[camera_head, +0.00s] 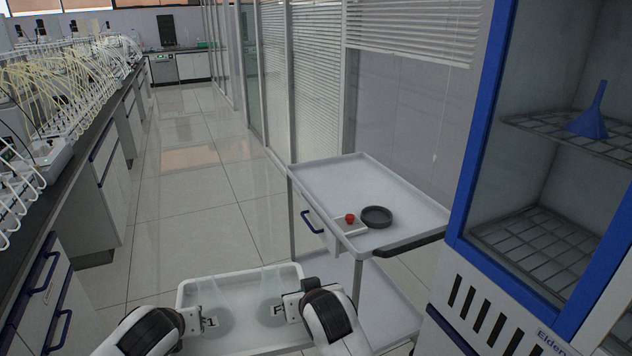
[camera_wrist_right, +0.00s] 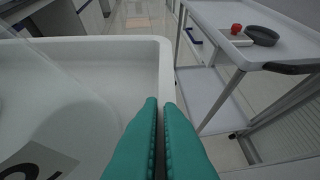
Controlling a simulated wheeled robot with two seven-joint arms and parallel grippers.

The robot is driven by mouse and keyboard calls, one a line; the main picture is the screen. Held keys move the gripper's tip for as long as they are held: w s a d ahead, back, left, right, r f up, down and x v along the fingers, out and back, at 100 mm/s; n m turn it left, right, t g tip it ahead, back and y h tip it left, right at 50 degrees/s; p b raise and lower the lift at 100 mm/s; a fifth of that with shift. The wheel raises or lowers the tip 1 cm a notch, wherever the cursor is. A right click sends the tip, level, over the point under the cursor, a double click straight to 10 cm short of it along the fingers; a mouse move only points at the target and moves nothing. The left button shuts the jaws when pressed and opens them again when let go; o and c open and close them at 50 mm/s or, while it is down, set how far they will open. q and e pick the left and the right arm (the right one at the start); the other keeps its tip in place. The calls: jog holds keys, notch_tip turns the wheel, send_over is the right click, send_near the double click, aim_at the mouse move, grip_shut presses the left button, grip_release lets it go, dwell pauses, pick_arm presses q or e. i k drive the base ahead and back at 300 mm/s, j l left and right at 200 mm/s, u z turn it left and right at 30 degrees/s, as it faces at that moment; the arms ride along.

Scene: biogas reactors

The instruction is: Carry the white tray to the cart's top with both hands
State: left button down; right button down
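The white tray (camera_head: 240,276) is at the bottom of the head view, in front of me and left of the cart. Two clear vessels (camera_head: 212,300) with labels are in it; one label reads 1, the other is partly hidden. The cart's top (camera_head: 335,180) is grey-white with a raised rim. My right gripper (camera_wrist_right: 160,105) has teal fingers closed on the tray's right rim (camera_wrist_right: 165,60). My left gripper (camera_head: 198,320) is at the tray's left side; its fingertips are hidden by the arm and tray.
On the cart's top are a dark round dish (camera_head: 377,217) and a red object (camera_head: 350,218) on a small white holder, near its front edge. A blue-framed cabinet (camera_head: 470,150) stands close on the right. Benches (camera_head: 100,140) line the left; the aisle floor is clear.

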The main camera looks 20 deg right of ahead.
aim_at(337, 182)
jog(key=i+u, duration=0.25)
jog(key=i, duration=1.1)
jog(key=i+z, duration=0.1)
jog(key=i, duration=1.2)
jog(key=i+j+z, duration=0.1)
jog(key=i+z, duration=0.3)
jog(key=i+j+z, duration=0.2)
jog(key=i+z, duration=0.2)
jog(key=z, duration=1.6)
